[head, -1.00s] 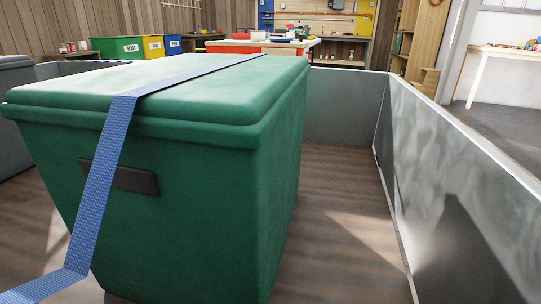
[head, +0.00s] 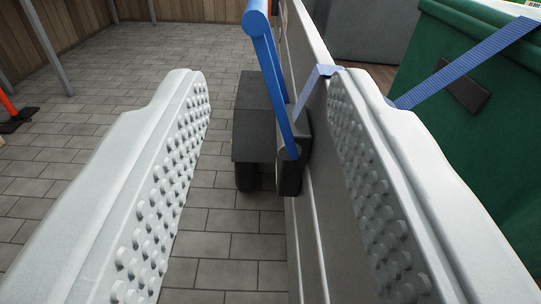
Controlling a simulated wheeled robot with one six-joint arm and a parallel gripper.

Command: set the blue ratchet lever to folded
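The blue ratchet lever (head: 271,80) is on the outer side of the grey trailer wall. It stands up from a dark ratchet body (head: 292,160), tilted slightly to the left, with a round blue grip at its top. The blue strap (head: 462,68) runs from over the wall's top edge to the green box. My gripper (head: 265,95) is open, its two pale, studded fingers wide apart. The lever shows between the fingers, farther ahead, and neither finger visibly touches it. The right finger hides part of the wall and strap.
The trailer side wall (head: 310,215) runs forward beneath the fingers. A dark wheel guard (head: 253,115) sticks out left of it. The green box (head: 500,110) stands inside the trailer at right.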

